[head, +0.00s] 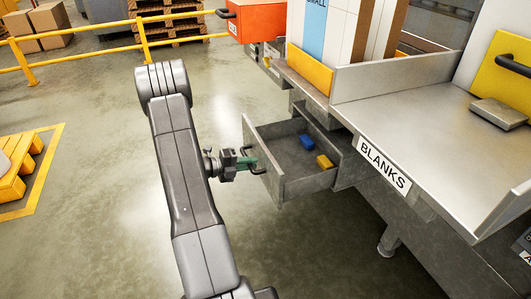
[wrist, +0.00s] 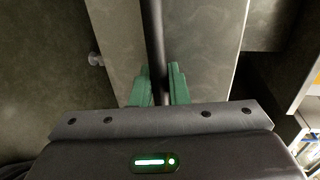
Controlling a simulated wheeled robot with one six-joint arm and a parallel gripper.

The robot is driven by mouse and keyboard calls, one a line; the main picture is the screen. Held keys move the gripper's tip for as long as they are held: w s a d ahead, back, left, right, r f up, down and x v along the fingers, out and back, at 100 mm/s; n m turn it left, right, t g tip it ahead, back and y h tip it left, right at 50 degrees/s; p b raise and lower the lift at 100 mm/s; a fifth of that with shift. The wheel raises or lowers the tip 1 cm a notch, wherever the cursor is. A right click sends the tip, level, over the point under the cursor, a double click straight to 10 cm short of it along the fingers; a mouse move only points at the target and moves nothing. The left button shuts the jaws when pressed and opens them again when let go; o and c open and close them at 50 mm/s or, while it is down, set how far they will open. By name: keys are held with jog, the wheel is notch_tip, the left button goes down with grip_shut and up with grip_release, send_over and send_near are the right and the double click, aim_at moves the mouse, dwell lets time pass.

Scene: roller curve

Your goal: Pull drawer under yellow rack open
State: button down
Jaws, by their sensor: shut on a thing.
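The grey metal drawer (head: 290,186) stands pulled out below the bench, under the yellow-fronted rack (head: 309,70) in the head view. A blue block (head: 306,142) and a yellow block (head: 324,161) lie inside it. My gripper (head: 254,162), with green fingers, is at the drawer's front. It is shut on the dark bar handle (head: 258,171). In the wrist view the handle (wrist: 153,40) runs between the two green fingertips of my gripper (wrist: 160,85), with the grey drawer front (wrist: 205,50) behind it.
A bench marked BLANKS (head: 440,125) juts out at the right, with a support leg (head: 388,243) below. An orange bin (head: 258,20) is at the back. Open floor (head: 90,200) lies to the left, with a yellow railing (head: 90,48) behind.

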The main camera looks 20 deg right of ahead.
jog(key=shift+f+p+v, duration=0.15)
jog(key=shift+p+v, duration=0.1)
jog(key=shift+v, duration=0.55)
jog(key=shift+f+p+v, duration=0.15)
jog(key=shift+p+v, duration=0.05)
jog(key=shift+v, duration=0.55)
jog(key=shift+a, duration=0.1)
jog(key=c, duration=1.5)
grip_release()
jog(key=shift+a, duration=0.1)
jog(key=p+v, duration=0.2)
jog(key=v, duration=1.1)
jog(key=shift+a+p, duration=0.3)
jog(key=shift+p, duration=0.05)
